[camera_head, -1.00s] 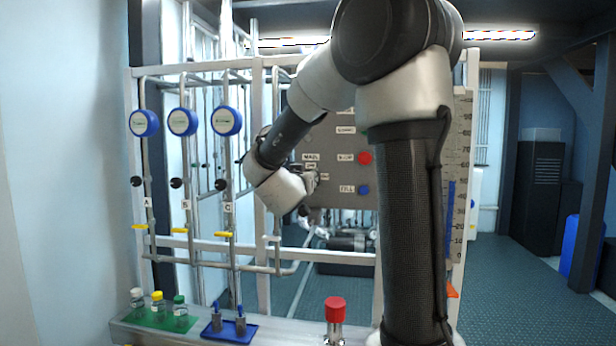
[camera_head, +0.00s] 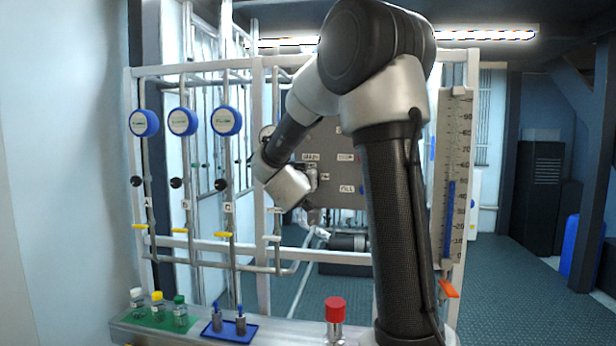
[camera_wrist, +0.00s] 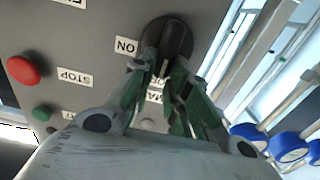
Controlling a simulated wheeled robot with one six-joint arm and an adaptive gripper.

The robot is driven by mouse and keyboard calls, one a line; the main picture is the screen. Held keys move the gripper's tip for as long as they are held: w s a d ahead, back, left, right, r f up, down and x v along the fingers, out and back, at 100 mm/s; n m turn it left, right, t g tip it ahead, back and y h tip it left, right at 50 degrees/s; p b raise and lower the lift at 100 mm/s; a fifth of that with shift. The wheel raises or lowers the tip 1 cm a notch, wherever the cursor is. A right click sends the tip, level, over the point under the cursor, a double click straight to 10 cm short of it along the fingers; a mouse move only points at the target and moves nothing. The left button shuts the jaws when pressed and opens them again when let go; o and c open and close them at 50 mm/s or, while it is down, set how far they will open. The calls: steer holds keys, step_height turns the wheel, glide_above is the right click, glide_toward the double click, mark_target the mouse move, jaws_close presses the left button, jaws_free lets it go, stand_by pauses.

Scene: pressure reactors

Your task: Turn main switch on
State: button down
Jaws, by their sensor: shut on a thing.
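The main switch is a black rotary knob (camera_wrist: 172,40) on the grey control panel (camera_wrist: 110,20), next to an "ON" label (camera_wrist: 125,46) in the wrist view. My gripper (camera_wrist: 165,72) is shut on the knob, with one finger on each side of it. The "MAIN" label below the knob is partly covered by the fingers. In the head view my wrist and gripper are at the grey panel (camera_head: 345,135), and the knob itself is hidden there.
A red stop button (camera_wrist: 24,70) and a green button (camera_wrist: 42,112) sit beside the knob. Blue gauges (camera_head: 226,121) and pipes stand left of the panel. A red-capped vessel (camera_head: 335,318), small bottles (camera_head: 157,305) and a blue tray (camera_head: 230,331) are on the front ledge.

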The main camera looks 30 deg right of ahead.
mark_target(319, 182)
steer(key=shift+s+d+f+m, duration=0.35)
steer(key=shift+f+m, duration=0.1)
steer(key=shift+m, duration=2.5)
steer(key=shift+s+d+f+m, duration=0.3)
steer(key=shift+f+m, duration=0.15)
steer(key=shift+m, duration=2.55)
steer(key=shift+s+d+f+m, duration=0.35)
steer(key=shift+f+m, duration=0.1)
steer(key=shift+m, duration=2.5)
steer(key=shift+f, duration=0.1)
steer(key=c, duration=1.4)
jaws_free()
